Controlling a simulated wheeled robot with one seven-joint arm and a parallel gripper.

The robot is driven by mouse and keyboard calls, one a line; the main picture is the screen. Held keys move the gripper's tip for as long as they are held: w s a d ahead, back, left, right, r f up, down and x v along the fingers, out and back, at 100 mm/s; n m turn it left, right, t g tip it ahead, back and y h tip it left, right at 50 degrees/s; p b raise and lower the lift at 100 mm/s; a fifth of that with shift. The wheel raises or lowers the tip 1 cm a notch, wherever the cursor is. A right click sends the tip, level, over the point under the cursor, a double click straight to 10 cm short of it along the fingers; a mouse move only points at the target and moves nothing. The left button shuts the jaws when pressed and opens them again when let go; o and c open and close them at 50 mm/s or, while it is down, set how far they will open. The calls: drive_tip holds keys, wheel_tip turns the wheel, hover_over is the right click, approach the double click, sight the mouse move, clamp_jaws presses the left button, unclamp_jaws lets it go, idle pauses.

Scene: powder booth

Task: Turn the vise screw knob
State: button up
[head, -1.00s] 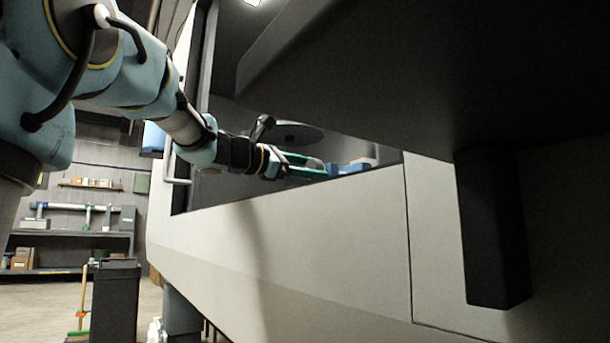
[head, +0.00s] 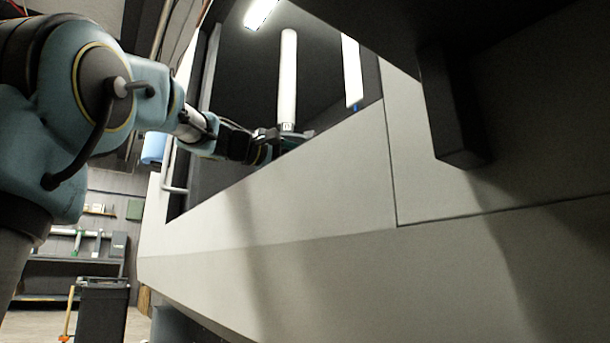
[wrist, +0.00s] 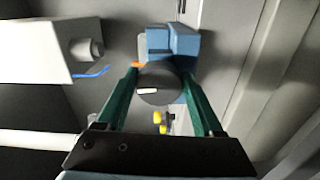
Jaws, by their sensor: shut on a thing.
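In the wrist view, my gripper (wrist: 161,76) has its two green fingers on either side of a dark grey round knob (wrist: 158,88) with a small white mark on its face. The fingers are shut on this knob. The blue vise (wrist: 172,42) sits just beyond it, partly covered by the knob and right finger. In the head view, my gripper (head: 288,143) reaches into the machine opening. Its fingertips are mostly hidden behind the front panel's edge, and the knob and vise cannot be made out there.
A pale front panel (head: 270,230) slopes under the opening. A white cylinder (head: 288,75) stands upright inside. A white block with a round nozzle (wrist: 85,50) lies left of the vise in the wrist view. A dark handle (head: 445,110) overhangs at right. Small yellow parts (wrist: 160,120) show between the fingers.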

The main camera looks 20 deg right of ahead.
drive_tip(key=m+b, duration=0.2)
drive_tip(key=w+m+b, duration=0.1)
drive_tip(key=m, duration=0.1)
drive_tip(key=shift+a+f, duration=0.15)
drive_tip(key=shift+f, duration=0.1)
drive_tip(key=shift+r, duration=0.1)
idle(0.4)
drive_tip(key=o, duration=1.4)
drive_tip(key=shift+s, duration=0.25)
drive_tip(key=a, duration=0.3)
drive_tip(key=s+a+p, duration=0.1)
drive_tip(key=a, duration=0.3)
drive_tip(key=s+a+p, duration=0.1)
drive_tip(key=a, duration=0.2)
drive_tip(key=shift+a, duration=0.25)
